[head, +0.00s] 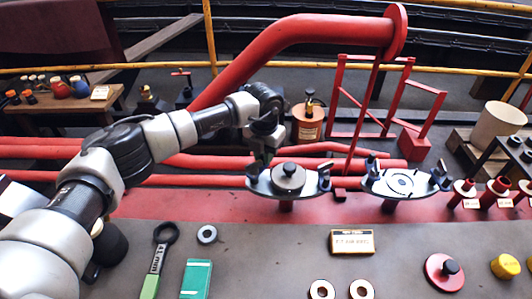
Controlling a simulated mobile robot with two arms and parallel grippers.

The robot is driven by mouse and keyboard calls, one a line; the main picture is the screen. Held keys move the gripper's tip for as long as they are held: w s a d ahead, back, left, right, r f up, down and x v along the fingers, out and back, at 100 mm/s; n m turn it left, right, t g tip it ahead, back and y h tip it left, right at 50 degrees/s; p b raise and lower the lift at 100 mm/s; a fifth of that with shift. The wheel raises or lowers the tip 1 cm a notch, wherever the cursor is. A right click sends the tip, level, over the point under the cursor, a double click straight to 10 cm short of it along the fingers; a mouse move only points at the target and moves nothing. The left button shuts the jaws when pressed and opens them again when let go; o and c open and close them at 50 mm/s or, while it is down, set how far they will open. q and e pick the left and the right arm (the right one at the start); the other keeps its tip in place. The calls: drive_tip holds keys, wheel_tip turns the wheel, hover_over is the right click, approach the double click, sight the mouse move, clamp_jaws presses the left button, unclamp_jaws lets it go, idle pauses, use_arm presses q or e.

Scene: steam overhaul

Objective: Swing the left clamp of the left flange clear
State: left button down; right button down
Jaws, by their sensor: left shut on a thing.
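The left flange (258,186) is a pale oval plate on a red pipe stub, with a dark round cover (287,178) with a knob on top. Its right clamp (324,180) is a dark upright piece at the plate's right end. My left gripper (264,154) points down over the plate's left end, where the left clamp is. It is shut on the left clamp, which the fingers mostly hide, so its exact angle cannot be told. My right gripper is not in view.
A second flange (386,190) with its own dark clamps stands to the right, its round opening uncovered. Red pipes run behind.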

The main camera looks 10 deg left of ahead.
use_arm(q)
drive_tip(key=c, duration=1.1)
unclamp_jaws()
drive_tip(key=shift+r, duration=0.25)
wheel_tip(320, 180, up, 10)
drive_tip(key=shift+r+p, duration=0.15)
drive_tip(key=shift+p, duration=0.4)
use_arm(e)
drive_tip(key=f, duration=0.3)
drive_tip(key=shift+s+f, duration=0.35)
